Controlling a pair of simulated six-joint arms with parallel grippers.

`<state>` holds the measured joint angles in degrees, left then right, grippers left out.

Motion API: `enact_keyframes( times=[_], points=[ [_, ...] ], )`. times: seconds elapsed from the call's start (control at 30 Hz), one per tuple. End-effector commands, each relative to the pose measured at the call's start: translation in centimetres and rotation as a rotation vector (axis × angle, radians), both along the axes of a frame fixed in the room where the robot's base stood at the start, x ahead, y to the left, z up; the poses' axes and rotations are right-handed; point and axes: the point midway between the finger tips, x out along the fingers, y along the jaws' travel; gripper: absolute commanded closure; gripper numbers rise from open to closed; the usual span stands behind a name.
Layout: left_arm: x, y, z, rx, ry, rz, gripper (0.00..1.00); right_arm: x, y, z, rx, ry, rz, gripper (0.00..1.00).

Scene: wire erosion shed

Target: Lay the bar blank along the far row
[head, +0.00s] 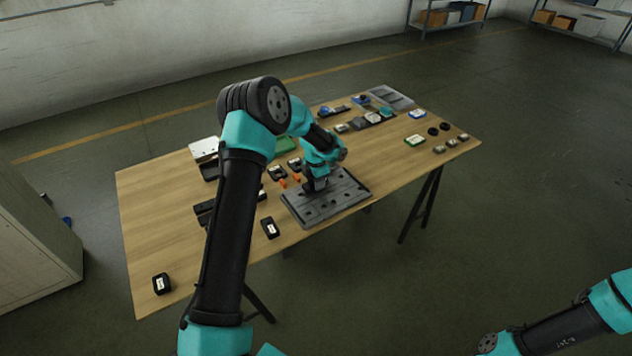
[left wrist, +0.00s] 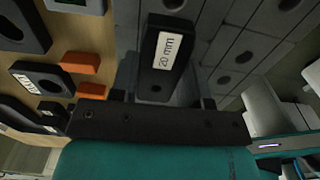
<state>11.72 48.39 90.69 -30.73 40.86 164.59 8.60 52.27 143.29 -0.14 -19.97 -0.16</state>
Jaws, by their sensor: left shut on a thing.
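My left gripper (head: 312,186) is low over the grey slotted plate (head: 325,208), near its far left side. In the left wrist view, the fingers of my left gripper (left wrist: 163,101) are shut on a black bar-shaped piece (left wrist: 157,75) with a white "20 mm" label, which I take to be the bar blank. Its lower end lies between the fingers. The plate (left wrist: 235,55) lies beneath, with seams and round holes. Whether the piece touches the plate is unclear. In the head view the arm and fingers hide most of it. My right gripper is out of view.
Orange blocks (head: 297,178) and black labelled pieces (head: 270,228) lie left of the plate on the wooden table (head: 150,225). One more black piece (head: 161,283) lies near the left corner. Grey trays (head: 391,97) and small parts crowd the far right.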

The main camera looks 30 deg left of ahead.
Motion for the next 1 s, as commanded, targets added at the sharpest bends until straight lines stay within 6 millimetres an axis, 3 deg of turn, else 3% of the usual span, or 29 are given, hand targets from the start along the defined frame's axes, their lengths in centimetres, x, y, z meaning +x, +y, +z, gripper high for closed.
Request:
enact_keyframes(
  times=[0.37, 0.4, 0.67, 1.0],
  points=[
    [0.03, -0.01, -0.74, 0.0, -0.001, 0.0, 1.0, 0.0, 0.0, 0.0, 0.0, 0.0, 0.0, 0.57],
    [0.0, -0.01, -0.86, 0.0, 0.0, 0.0, 0.57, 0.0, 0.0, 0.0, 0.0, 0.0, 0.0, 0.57],
    [0.0, -0.01, -0.82, 0.0, 0.0, 0.0, 0.32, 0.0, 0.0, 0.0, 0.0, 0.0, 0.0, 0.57],
    [0.02, -0.01, -0.47, 0.0, 0.0, 0.0, 0.32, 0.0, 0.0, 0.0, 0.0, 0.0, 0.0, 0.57]
  ],
)
